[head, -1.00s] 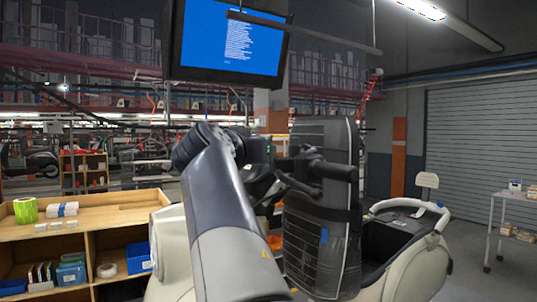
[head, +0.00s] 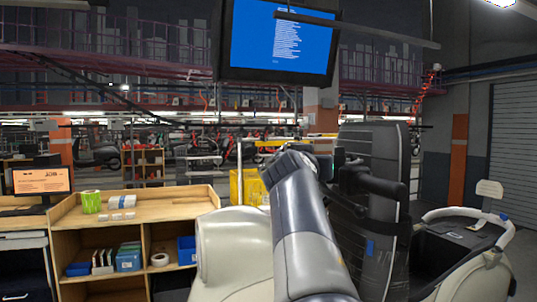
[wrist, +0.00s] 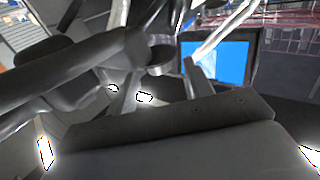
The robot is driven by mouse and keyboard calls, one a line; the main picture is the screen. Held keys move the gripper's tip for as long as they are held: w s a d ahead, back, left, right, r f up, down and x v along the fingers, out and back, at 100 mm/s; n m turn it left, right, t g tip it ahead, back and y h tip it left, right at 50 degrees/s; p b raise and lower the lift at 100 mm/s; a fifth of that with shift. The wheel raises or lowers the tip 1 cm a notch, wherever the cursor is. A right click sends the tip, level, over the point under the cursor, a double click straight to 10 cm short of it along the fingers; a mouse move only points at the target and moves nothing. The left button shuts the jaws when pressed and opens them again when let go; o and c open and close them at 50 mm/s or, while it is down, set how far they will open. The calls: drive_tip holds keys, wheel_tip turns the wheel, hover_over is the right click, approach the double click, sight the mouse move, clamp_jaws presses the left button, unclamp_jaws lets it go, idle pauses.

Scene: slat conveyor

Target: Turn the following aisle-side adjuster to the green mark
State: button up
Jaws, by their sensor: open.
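I cannot pick out the adjuster or a green mark in either view. A cream vehicle (head: 240,250) stands beyond my arm in the head view. A tall dark panel (head: 387,150) rises beside its dark handlebar (head: 375,182). My arm reaches up toward this handlebar, and its forearm hides the gripper in the head view. In the wrist view, my gripper (wrist: 162,68) appears as two narrow fingers standing apart, with nothing seen between them. A thick dark bar (wrist: 55,82) crosses close by on the left. Whether they touch cannot be told.
A wooden bench (head: 140,212) with boxes and a green roll (head: 91,201) stands at left, beside an orange-lit monitor (head: 41,180). A blue screen (head: 280,45) hangs overhead. Another pale vehicle (head: 470,265) is at right. A yellow bin (head: 247,187) stands behind my arm.

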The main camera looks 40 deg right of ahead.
drive_tip(key=shift+w+d, duration=0.25)
drive_tip(key=shift+d, duration=0.25)
drive_tip(key=c, duration=1)
drive_tip(key=shift+o, duration=0.2)
drive_tip(key=shift+w+a+f+b, duration=0.1)
drive_tip(key=shift+f+b, duration=0.05)
drive_tip(key=shift+b, duration=0.25)
